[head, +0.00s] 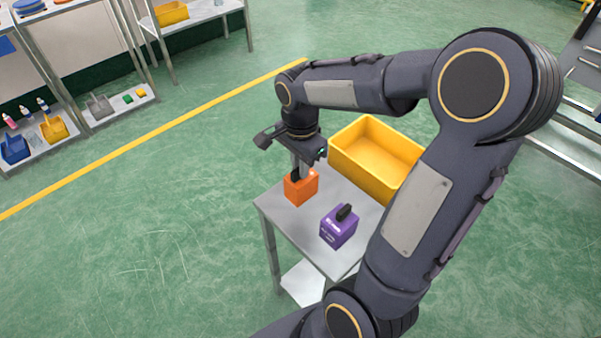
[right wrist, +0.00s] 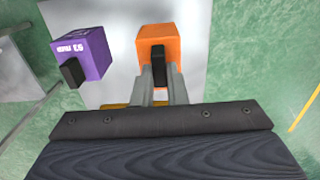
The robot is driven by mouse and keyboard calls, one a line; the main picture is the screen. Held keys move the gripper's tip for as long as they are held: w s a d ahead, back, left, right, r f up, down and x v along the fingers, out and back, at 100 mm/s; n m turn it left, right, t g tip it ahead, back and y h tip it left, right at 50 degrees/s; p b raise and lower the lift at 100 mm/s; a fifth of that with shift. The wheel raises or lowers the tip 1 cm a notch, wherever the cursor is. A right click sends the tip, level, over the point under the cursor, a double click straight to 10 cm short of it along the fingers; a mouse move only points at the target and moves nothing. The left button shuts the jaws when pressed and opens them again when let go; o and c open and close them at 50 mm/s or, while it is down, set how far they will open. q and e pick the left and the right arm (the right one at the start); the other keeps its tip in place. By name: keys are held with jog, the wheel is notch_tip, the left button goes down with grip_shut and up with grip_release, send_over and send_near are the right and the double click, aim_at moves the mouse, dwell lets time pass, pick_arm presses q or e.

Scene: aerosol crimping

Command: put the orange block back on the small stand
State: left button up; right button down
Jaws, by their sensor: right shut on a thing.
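The orange block (head: 301,188) is at the far left corner of the small metal stand (head: 296,233). It has a dark handle on top. My right gripper (head: 301,172) is above it, shut on the handle. In the right wrist view the orange block (right wrist: 157,40) sits at the tips of the two fingers (right wrist: 159,76), with its dark handle between them. The block is on or just above the stand top; I cannot tell if it touches. My left gripper is not in view.
A purple block (head: 338,228) with a dark handle stands on the stand near the orange one. A yellow bin (head: 376,157) is behind it at the right. Shelves (head: 65,75) with bottles and scoops stand at the far left. Green floor to the left is clear.

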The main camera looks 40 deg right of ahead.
aim_at(301, 182)
jog(key=shift+w+d+f, duration=0.1)
jog(key=shift+w+f, duration=0.05)
jog(key=shift+f, duration=1.6)
jog(key=shift+f+b, duration=0.1)
jog(key=shift+b, duration=0.2)
jog(key=shift+f, duration=0.15)
jog(key=c, duration=1.5)
grip_release()
jog(key=shift+o, duration=0.2)
